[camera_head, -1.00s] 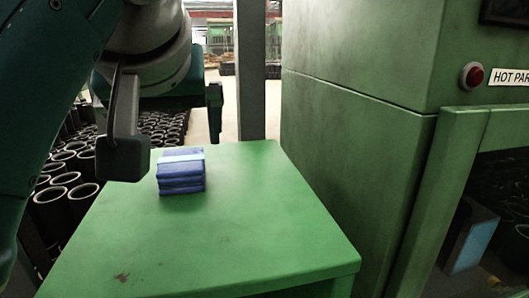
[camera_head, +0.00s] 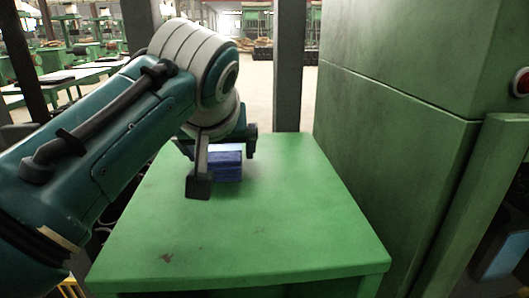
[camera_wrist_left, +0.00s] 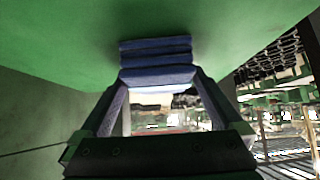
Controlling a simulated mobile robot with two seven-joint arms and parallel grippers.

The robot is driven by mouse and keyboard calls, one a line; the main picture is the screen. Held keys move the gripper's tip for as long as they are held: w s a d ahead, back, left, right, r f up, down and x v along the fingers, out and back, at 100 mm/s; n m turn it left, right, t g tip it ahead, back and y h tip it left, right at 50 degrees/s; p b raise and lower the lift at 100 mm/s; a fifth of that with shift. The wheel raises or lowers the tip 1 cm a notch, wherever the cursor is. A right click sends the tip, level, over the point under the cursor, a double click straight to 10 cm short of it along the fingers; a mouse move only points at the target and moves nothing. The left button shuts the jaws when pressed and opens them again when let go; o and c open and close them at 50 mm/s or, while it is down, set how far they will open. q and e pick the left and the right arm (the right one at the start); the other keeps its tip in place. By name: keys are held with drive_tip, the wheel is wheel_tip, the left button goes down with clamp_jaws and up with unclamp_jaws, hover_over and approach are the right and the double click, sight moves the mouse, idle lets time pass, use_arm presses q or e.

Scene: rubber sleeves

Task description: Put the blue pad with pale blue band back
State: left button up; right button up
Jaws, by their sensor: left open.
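The blue pad (camera_head: 228,166), a small stack of blue layers, lies on the green table (camera_head: 290,225) near its far left edge. Its pale blue band shows only in part on top, behind my left gripper. My left gripper (camera_head: 225,170) is open and low over the table, with one finger on the near left side of the pad and the other at its far right. My right gripper is not in view.
A tall green cabinet (camera_head: 400,110) stands along the table's right side. A grey post (camera_head: 289,65) rises behind the table. The near and right parts of the tabletop are clear. Benches (camera_head: 75,75) stand farther back on the left.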

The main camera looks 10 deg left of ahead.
use_arm(q)
drive_tip(key=shift+r, duration=0.1)
drive_tip(key=c, duration=1.3)
